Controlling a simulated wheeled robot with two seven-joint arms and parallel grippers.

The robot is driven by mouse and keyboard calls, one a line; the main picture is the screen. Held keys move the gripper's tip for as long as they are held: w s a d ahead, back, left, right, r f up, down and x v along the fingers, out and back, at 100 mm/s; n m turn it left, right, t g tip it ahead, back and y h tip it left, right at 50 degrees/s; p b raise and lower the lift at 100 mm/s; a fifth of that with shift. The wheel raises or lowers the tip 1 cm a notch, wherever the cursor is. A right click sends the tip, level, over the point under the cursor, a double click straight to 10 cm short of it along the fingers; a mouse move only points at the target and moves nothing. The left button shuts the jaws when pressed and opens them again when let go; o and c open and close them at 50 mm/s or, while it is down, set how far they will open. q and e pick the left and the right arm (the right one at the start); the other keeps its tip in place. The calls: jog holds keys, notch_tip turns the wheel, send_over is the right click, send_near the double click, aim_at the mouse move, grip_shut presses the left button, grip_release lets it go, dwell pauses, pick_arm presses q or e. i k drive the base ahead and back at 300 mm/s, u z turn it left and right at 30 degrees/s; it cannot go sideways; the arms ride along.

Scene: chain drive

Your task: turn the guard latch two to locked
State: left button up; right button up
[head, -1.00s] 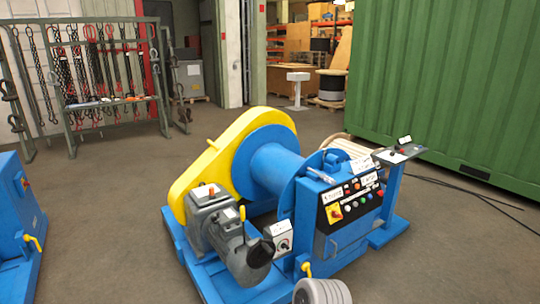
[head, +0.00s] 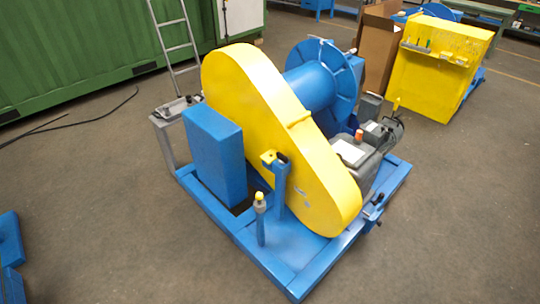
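The yellow chain guard (head: 235,75) stands upright on the blue base frame (head: 310,272) of the winch, its broad side towards me. A blue post in front of the guard carries a small yellow and black fitting (head: 275,158), which looks like a guard latch. A shorter blue post with a yellow-topped grey fitting (head: 260,200) stands to its left. A dark handle-like fitting (head: 376,199) sits at the frame's right end. No label shows which is latch two, and its locked or unlocked position cannot be read. Neither of my grippers is in view.
A blue box (head: 214,150) stands against the guard's left side. A blue drum (head: 315,85) and a grey gearbox with motor (head: 357,150) are behind it. A ladder (head: 178,40) leans at the green container (head: 80,50). The floor in front and to the right is clear.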

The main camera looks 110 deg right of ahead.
aim_at(282, 160)
jog(key=z, duration=2.55)
jog(key=i, duration=2.7)
jog(key=z, duration=2.7)
jog(key=i, duration=0.3)
jog(key=u, duration=0.4)
